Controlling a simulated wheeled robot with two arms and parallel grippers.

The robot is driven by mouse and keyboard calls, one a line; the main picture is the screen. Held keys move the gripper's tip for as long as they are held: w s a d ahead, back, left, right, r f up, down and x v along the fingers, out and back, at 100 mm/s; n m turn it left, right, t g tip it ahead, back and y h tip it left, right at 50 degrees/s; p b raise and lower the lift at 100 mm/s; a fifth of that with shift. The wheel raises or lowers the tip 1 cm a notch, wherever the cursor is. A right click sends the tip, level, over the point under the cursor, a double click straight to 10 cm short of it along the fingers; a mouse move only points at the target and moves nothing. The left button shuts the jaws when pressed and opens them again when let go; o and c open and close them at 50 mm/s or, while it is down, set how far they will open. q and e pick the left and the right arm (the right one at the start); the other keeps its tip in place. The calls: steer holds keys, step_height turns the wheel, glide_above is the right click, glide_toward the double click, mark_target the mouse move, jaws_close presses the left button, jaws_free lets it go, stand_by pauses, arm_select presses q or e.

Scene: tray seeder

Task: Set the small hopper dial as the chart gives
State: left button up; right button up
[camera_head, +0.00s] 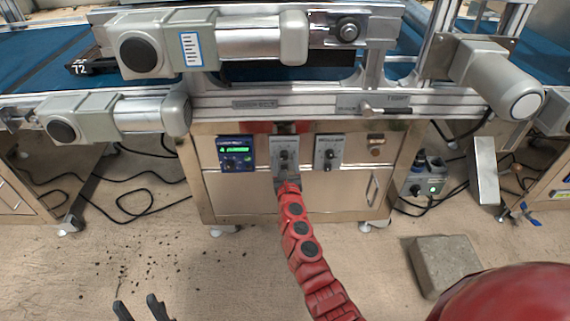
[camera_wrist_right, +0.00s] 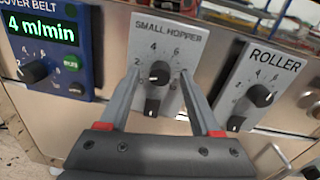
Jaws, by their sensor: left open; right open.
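The small hopper panel (camera_wrist_right: 176,40) is a grey plate labelled SMALL HOPPER; it also shows in the head view (camera_head: 283,141). Its black dial (camera_wrist_right: 159,72) has numbers around it, with 2, 4 and 6 readable. I cannot tell its exact setting. A second black knob (camera_wrist_right: 152,106) sits below. My right gripper (camera_wrist_right: 160,78) is open, with one finger on each side of the dial; contact is unclear. In the head view it (camera_head: 286,182) reaches the panel from below. My left gripper (camera_head: 141,307) is open and empty at the bottom left. No readable chart shows.
The cover belt panel (camera_wrist_right: 88,50), reading 4 m/min, stands left of the small hopper panel. The roller panel (camera_wrist_right: 258,80) stands to its right. A steel cabinet (camera_head: 240,195) carries them. A stone block (camera_head: 440,262) and cables lie on the floor.

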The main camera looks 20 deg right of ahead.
steer(key=shift+w, duration=0.1)
steer(key=shift+c, duration=0.3)
jaws_close()
